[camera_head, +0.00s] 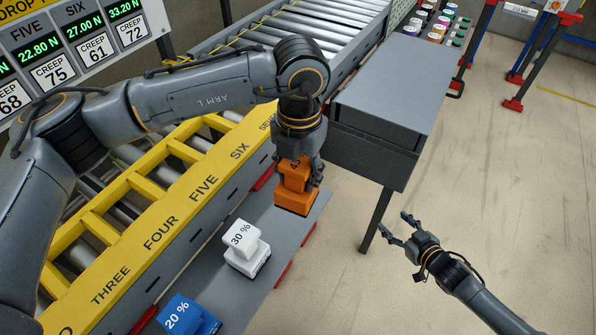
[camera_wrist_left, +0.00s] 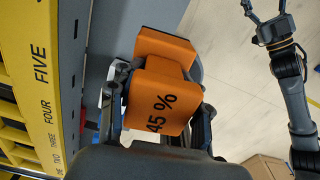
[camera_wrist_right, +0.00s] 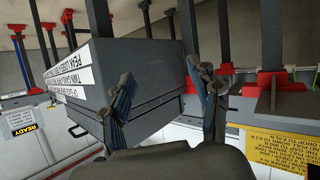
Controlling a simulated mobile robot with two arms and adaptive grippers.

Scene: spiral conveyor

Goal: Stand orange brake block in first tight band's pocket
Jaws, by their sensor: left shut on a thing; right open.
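The orange brake block (camera_head: 292,200), marked 45 % in the left wrist view (camera_wrist_left: 165,100), is between the fingers of my left gripper (camera_head: 297,172), which is shut on it. The block is at the far end of the grey shelf; whether it touches the shelf is unclear. The yellow pocket frame (camera_head: 175,190) runs along the conveyor left of it, with open pockets and labels including THREE, FOUR, FIVE and SIX. My arm covers part of it. My right gripper (camera_head: 393,225) is open and empty over the floor at right; its fingers show in the right wrist view (camera_wrist_right: 160,85).
A white 30 % block (camera_head: 242,250) and a blue 20 % block (camera_head: 187,316) stand on the grey shelf (camera_head: 270,290). A grey box (camera_head: 385,95) on legs stands close right of my left gripper. A board (camera_head: 70,50) shows force and creep numbers.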

